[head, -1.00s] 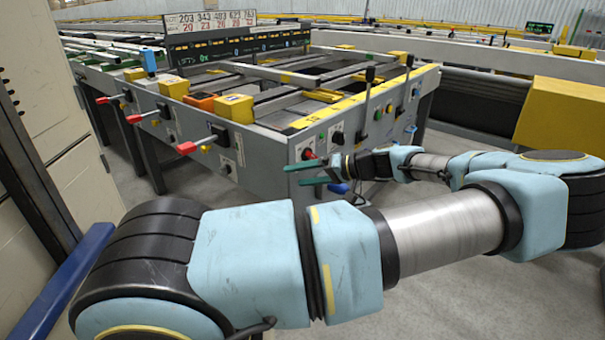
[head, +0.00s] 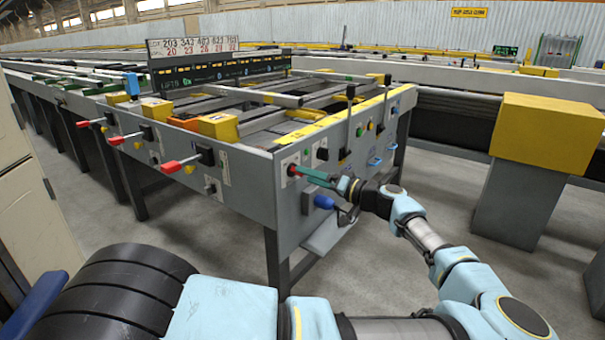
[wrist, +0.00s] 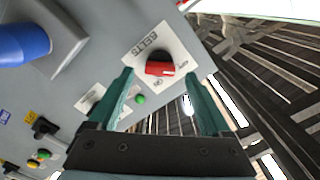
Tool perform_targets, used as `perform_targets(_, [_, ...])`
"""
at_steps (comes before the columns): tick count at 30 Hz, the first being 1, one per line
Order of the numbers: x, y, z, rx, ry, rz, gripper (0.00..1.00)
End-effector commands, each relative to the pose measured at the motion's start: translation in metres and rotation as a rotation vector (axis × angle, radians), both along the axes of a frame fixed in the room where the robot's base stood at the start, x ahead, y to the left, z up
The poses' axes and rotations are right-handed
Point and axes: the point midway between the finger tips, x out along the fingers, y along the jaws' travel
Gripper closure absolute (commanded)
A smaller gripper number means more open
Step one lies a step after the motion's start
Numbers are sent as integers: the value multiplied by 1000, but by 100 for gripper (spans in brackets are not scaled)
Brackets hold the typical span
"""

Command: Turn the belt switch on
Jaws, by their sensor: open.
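The belt switch is a red rotary knob on a white plate with upside-down lettering that looks like "BELTS". The belt switch (wrist: 160,66) is at the upper middle of the wrist view, its grip lying nearly sideways. Its position marks are too small to read. In the head view the belt switch (head: 291,170) is on the end panel of the grey table (head: 245,190). My gripper (head: 308,175) is close in front of it. In the wrist view my gripper (wrist: 159,80) is open, its green fingers to either side of the knob; I cannot tell if they touch it.
A blue cylinder (wrist: 22,44) juts from the panel beside the switch. A green button (wrist: 140,99) sits close to the knob. Red-handled levers (head: 182,163) stick out along the table's left side. A yellow box (head: 545,130) stands at right, with open floor between.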

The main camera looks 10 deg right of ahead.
Motion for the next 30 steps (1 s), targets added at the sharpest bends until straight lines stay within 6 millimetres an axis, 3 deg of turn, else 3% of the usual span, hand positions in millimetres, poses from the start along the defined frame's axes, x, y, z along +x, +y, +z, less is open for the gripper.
perform_targets(6, [17, 17, 0, 0, 1, 2, 18])
perform_targets(17, [21, 19, 0, 0, 1, -1, 18])
perform_targets(30, [20, 19, 0, -1, 1, 0, 67])
